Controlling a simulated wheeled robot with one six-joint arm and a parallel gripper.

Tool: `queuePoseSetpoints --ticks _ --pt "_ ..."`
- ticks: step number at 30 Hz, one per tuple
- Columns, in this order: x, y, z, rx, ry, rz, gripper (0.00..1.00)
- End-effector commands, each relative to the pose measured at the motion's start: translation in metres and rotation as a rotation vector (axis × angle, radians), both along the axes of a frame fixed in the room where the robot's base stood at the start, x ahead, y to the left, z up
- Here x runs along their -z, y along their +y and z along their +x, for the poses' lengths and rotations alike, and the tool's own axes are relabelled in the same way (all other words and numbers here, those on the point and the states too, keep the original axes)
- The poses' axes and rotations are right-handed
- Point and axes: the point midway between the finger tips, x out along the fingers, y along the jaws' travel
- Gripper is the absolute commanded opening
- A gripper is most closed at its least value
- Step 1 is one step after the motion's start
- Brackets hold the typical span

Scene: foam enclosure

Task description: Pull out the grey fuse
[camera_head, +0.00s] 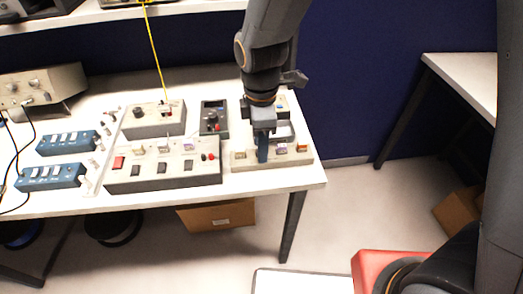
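My gripper (263,152) points down over a beige fuse board (270,161) at the right end of the table. I cannot make out a grey fuse; the gripper covers part of the row. Whether the fingers are open or shut on something does not show.
A long switch box (165,177) stands just left of the board. A dark handheld meter (213,118) and a grey box with a yellow cable (152,121) lie behind it. Two blue switch boxes (50,177) are further left. The table's right edge is close to the board.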

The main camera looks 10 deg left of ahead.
Motion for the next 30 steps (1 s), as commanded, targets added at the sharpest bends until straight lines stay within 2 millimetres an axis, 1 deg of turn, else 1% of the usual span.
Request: queuePoseSetpoints --ticks 6,11,12,13,22,30 --pt "0.0 0.0 0.0 0.0 0.0 0.0 0.38" --pt "0.0 0.0 0.0 0.0 0.0 0.0 0.1" --pt "0.0 0.0 0.0 0.0 0.0 0.0 0.04" --pt "0.0 0.0 0.0 0.0 0.0 0.0 0.0" --pt "-0.001 0.0 0.0 0.0 0.0 0.0 0.0" --pt "-0.01 0.0 0.0 0.0 0.0 0.0 0.0"
